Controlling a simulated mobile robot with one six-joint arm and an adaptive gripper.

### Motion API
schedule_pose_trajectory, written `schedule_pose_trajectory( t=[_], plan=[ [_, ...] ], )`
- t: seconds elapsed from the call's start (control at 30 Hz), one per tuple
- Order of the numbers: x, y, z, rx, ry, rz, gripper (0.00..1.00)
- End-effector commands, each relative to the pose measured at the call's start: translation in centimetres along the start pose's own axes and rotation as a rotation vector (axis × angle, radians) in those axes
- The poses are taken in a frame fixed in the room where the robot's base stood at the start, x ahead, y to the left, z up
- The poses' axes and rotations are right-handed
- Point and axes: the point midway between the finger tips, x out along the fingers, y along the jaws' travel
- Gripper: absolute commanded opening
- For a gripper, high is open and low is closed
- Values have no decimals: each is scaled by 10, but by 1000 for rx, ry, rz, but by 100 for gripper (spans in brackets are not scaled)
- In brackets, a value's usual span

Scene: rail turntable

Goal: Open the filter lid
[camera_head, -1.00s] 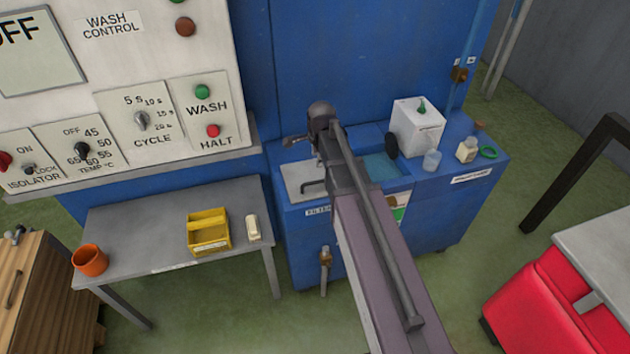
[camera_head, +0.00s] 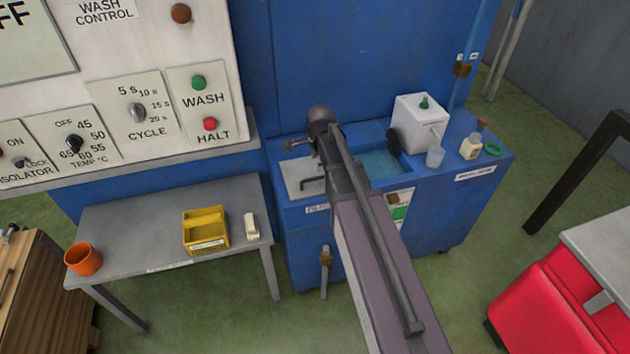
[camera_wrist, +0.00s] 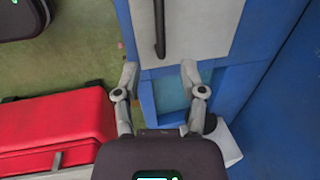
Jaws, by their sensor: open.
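The filter lid (camera_head: 297,176) is a light grey plate on the left of the blue unit's top, with a dark bar handle (camera_head: 312,184). Part of it is hidden behind my arm in the head view. In the wrist view the lid (camera_wrist: 205,28) fills the top middle, and its handle (camera_wrist: 159,28) runs upright there. My gripper (camera_wrist: 160,76) is open and empty. In the wrist view its fingertips show just below the lid's edge, either side of the handle's line, apart from the handle. In the head view my gripper (camera_head: 303,147) shows only partly, above the lid.
A water basin (camera_head: 381,163) lies right of the lid. A white box (camera_head: 418,125), a clear cup (camera_head: 435,157), a small bottle (camera_head: 470,148) and a green ring (camera_head: 492,149) stand beyond it. A grey table (camera_head: 150,225) stands left. A red bin (camera_head: 545,300) is at right.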

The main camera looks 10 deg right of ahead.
Motion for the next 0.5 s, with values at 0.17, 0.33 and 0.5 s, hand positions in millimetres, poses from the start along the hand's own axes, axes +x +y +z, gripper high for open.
schedule_pose_trajectory(
  t=[0.17, 0.33, 0.5],
  plan=[
    [18, 0, 0, 0, 0, 0, 53],
    [32, 0, 0, 0, 0, 0, 53],
    [45, 0, 0, 0, 0, 0, 53]
  ],
)
